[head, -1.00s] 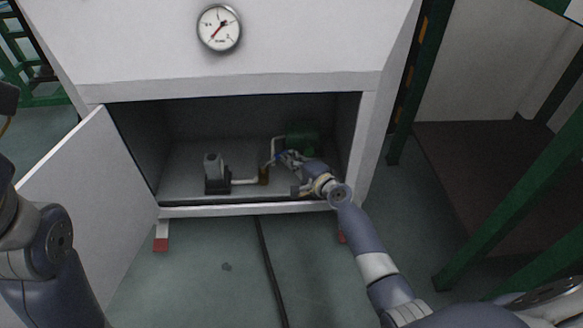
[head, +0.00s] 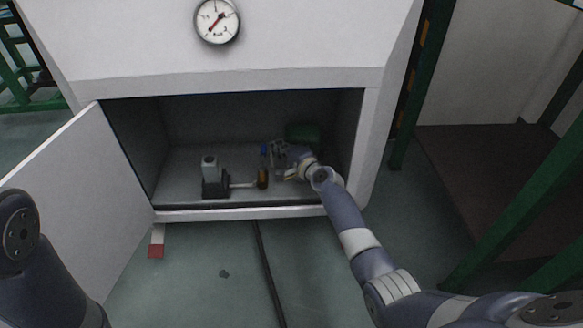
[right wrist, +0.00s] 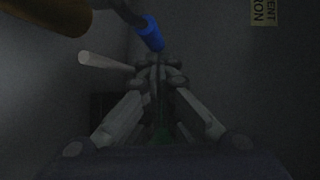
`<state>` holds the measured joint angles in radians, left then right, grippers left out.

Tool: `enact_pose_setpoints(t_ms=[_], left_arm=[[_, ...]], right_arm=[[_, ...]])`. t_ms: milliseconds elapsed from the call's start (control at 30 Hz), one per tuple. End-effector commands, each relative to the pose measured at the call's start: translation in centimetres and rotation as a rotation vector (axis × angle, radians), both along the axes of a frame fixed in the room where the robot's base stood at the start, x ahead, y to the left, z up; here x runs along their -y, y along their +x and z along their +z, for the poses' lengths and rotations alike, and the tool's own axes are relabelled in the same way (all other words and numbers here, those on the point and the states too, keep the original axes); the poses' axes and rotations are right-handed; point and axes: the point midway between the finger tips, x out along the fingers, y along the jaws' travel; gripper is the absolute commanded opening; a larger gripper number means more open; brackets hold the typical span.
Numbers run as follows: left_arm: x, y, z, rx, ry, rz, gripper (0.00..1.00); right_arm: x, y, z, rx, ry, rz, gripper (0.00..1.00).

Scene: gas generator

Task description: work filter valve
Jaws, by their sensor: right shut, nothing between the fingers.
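The filter valve's blue handle (head: 263,150) stands up inside the open cabinet, above the brown filter body (head: 262,178). In the right wrist view the blue handle (right wrist: 151,33) slants just beyond my fingertips, and part of the brown body (right wrist: 45,15) shows at the top left. My right gripper (head: 276,150) reaches into the cabinet just right of the handle. In the wrist view its fingers (right wrist: 157,74) are closed together and empty; I cannot tell whether they touch the handle. My left gripper is out of view; only my left arm shows.
A grey-topped pump-like unit (head: 210,178) stands left of the filter, joined by a pale pipe (head: 243,184). A green motor-like part (head: 302,134) is behind my right gripper. The cabinet door (head: 85,195) hangs open at left. A gauge (head: 216,21) is above.

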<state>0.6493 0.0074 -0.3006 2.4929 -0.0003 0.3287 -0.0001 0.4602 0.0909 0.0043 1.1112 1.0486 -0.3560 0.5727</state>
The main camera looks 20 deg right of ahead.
Motion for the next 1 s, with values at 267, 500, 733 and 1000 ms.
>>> enact_pose_setpoints(t_ms=[267, 500, 733, 1000], left_arm=[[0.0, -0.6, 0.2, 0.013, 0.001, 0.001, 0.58], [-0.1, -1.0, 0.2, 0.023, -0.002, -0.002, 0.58], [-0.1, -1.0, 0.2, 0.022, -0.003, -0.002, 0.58], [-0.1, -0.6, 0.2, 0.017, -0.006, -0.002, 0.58]], right_arm=[[-0.9, 0.9, 0.0, 0.0, 0.0, 0.001, 0.0], [-1.3, 1.1, 0.0, 0.001, 0.002, 0.003, 0.0], [-1.5, 1.2, 0.1, 0.0, 0.002, 0.006, 0.0], [-1.7, 1.1, 0.1, 0.0, 0.004, 0.009, 0.0]])
